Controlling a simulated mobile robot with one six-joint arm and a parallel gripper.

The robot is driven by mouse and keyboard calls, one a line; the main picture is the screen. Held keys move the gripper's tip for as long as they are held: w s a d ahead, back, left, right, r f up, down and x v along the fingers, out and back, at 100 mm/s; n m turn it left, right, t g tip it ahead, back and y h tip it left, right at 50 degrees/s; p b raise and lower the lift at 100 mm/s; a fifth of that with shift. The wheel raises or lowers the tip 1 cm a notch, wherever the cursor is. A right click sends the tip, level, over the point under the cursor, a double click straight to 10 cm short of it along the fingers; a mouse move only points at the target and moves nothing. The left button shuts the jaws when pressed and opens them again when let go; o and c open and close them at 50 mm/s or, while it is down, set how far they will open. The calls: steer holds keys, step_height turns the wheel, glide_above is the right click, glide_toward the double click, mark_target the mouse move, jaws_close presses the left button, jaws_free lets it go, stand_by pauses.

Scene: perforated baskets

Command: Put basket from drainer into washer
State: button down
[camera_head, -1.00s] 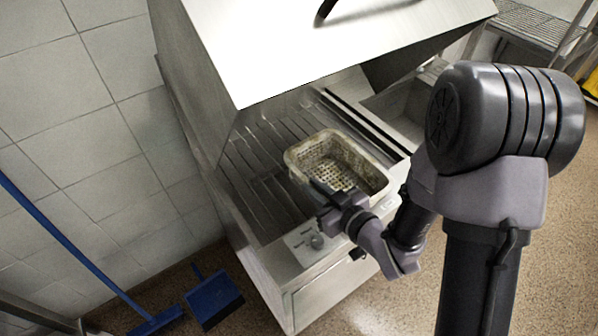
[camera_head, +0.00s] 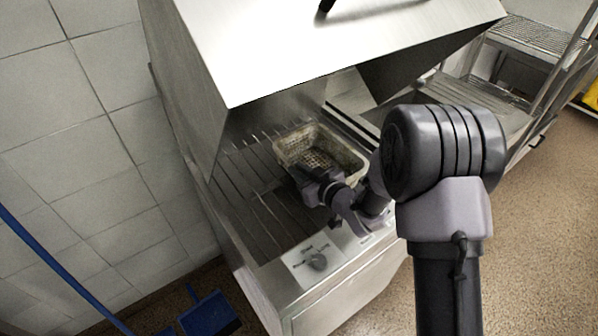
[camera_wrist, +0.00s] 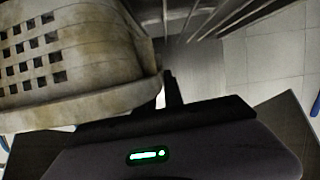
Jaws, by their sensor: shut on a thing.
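The basket (camera_head: 322,147) is a dirty, cream-coloured perforated tub. It is upright inside the washer (camera_head: 262,215), at the right part of the wire rack under the raised hood. I cannot tell whether it rests on the rack or hangs just above it. My gripper (camera_head: 308,177) is shut on the basket's near wall. In the wrist view the basket (camera_wrist: 70,60) fills the upper left, with my gripper (camera_wrist: 165,95) at its rim. The fingertips are mostly hidden there. The drainer (camera_head: 490,100) is probably the metal surface to the right of the washer.
The steel hood (camera_head: 320,50) slopes low above the rack. A tiled wall (camera_head: 85,130) stands close on the left. A blue dustpan (camera_head: 208,315) is on the floor. The rack's left part is free.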

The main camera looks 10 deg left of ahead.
steer(key=shift+f, duration=0.25)
steer(key=c, duration=1.4)
jaws_free()
steer(key=shift+c, duration=0.2)
steer(key=shift+r, duration=0.1)
